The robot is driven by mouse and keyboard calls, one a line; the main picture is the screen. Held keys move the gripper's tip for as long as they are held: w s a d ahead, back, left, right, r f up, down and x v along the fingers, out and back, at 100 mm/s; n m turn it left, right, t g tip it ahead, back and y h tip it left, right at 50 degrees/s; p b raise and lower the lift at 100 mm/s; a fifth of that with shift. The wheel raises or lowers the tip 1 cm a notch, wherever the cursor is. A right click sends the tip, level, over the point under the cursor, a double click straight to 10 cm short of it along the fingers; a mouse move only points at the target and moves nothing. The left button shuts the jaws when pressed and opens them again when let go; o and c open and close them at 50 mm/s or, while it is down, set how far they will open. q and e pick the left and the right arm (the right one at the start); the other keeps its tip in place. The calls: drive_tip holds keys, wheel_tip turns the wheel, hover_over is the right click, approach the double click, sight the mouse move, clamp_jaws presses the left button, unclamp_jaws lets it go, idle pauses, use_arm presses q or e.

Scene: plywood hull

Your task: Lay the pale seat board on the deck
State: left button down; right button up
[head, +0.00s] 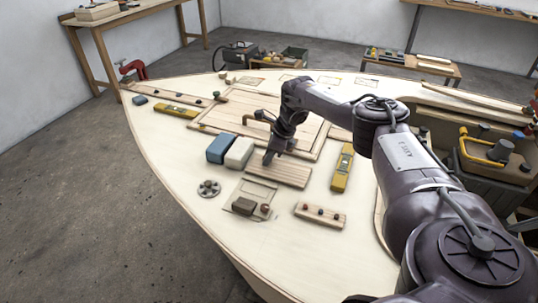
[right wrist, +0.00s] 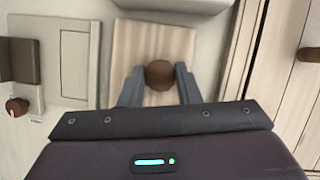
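A pale wooden board (head: 292,176), which I take for the seat board, lies flat or just above the deck (head: 190,148) in the middle of the head view; I cannot tell if it touches. My right gripper (head: 269,158) is over its left part. In the right wrist view the board (right wrist: 126,45) carries a round brown knob (right wrist: 159,74). The fingers of my right gripper (right wrist: 159,82) stand on both sides of this knob and appear to press on it. My left gripper is not in view.
Blue (head: 221,148) and white (head: 240,152) blocks stand left of the board. A yellow level (head: 342,168) lies to its right. A strip with several knobs (head: 320,215), a brown block (head: 244,205) and a round metal part (head: 209,188) lie nearer. Bare deck shows at the left.

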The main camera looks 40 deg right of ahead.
drive_tip(key=o, duration=0.5)
drive_tip(key=v, duration=0.7)
drive_tip(key=shift+s+d+r+b, duration=0.1)
drive_tip(key=shift+s+r+b, duration=0.05)
drive_tip(key=shift+r+b, duration=0.2)
